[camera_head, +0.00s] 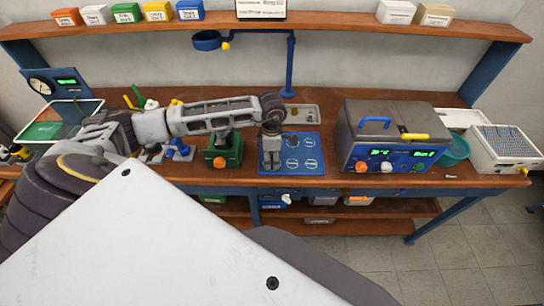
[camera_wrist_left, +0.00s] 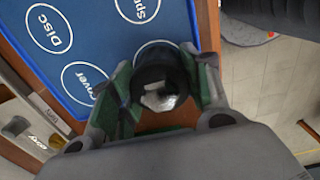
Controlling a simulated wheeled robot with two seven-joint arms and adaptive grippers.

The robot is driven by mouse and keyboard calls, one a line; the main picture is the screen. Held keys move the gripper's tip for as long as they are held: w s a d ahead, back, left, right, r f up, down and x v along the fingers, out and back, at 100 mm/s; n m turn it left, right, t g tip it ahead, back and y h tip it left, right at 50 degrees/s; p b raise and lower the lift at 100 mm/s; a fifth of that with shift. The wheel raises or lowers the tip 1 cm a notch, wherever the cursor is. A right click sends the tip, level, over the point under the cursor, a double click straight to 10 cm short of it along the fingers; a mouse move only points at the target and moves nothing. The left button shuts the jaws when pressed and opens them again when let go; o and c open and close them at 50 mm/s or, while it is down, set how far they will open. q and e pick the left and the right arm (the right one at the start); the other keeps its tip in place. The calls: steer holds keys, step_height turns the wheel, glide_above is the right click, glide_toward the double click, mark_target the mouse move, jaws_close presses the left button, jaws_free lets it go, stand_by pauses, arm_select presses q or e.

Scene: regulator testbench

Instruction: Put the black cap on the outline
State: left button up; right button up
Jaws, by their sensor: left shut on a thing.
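My left gripper (camera_head: 271,160) points down at the left part of the blue mat (camera_head: 308,166) in the head view. In the left wrist view, its two green-lined fingers (camera_wrist_left: 163,85) are shut on the black cap (camera_wrist_left: 157,62), a dark round piece with a pale, shiny patch inside. The blue mat (camera_wrist_left: 97,22) lies beyond the cap. It carries white circle outlines; "Disc" (camera_wrist_left: 50,30) and "Cover" (camera_wrist_left: 85,82) can be read, and another label is cut off. I cannot tell whether the cap touches the mat. My right gripper is out of view.
A blue-and-grey test unit (camera_head: 390,138) with knobs stands right of the mat. A green block with an orange knob (camera_head: 223,150) stands left of it. A grey tray (camera_head: 301,114) lies behind the mat. The bench's front edge is close to the gripper.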

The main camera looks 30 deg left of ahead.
mark_target(272, 153)
arm_select(q)
steer(key=shift+f, duration=0.15)
steer(key=o, duration=1)
steer(key=shift+r, duration=0.35)
step_height(272, 153, up, 10)
steer(key=shift+r+b, duration=0.1)
steer(key=shift+b, duration=0.5)
steer(key=shift+r, duration=0.7)
steer(key=shift+s, duration=0.1)
